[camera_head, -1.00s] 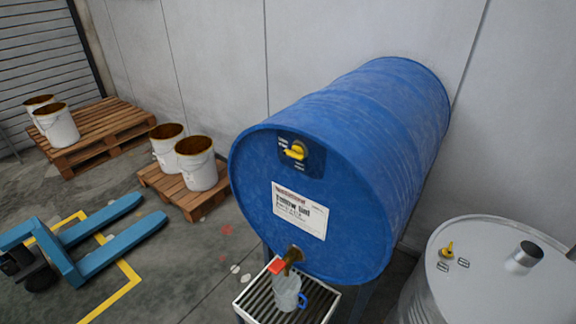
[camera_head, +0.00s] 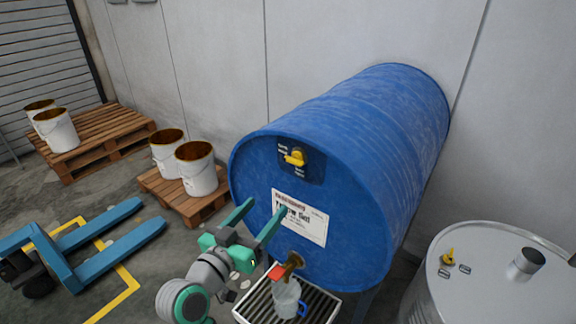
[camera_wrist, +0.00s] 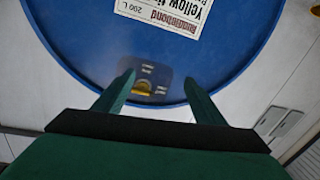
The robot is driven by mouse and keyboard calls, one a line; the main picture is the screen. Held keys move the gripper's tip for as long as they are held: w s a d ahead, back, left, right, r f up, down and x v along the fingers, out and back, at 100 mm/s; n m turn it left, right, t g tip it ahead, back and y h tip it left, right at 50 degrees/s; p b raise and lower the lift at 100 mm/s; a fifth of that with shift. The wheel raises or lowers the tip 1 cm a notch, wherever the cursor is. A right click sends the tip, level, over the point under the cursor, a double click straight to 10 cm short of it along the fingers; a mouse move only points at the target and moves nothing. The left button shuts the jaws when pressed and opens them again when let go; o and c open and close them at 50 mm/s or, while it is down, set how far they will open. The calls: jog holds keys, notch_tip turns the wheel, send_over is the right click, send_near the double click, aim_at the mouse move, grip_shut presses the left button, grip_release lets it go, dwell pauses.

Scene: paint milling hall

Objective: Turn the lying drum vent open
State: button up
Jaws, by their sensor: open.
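The blue drum (camera_head: 350,150) lies on its side on a stand, its round end facing me. A yellow vent knob (camera_head: 296,157) sits on a dark plate near the top of that end. In the wrist view the knob (camera_wrist: 146,87) shows between the fingers, with the picture upside down. My gripper (camera_head: 266,212) is open and empty, in front of the drum's end, lower than the vent and over the white label (camera_head: 312,219). A brass tap (camera_head: 291,263) with a red handle is below, above a clear jug (camera_head: 287,296) with a blue handle.
The jug stands on a slatted drip tray (camera_head: 322,303). An upright grey drum (camera_head: 480,285) with its own yellow knob (camera_head: 448,257) stands at the right. Pallets with white buckets (camera_head: 197,168) and a blue pallet truck (camera_head: 105,240) are at the left. The wall is close behind.

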aim_at(291, 162)
notch_tip(291, 162, up, 8)
jog(key=m+g+h, duration=0.1)
jog(key=m+h, duration=0.1)
jog(key=m, duration=0.1)
jog(key=x, duration=1)
jog(key=shift+s+d, duration=0.1)
jog(key=shift+d, duration=0.15)
jog(key=c, duration=1.1)
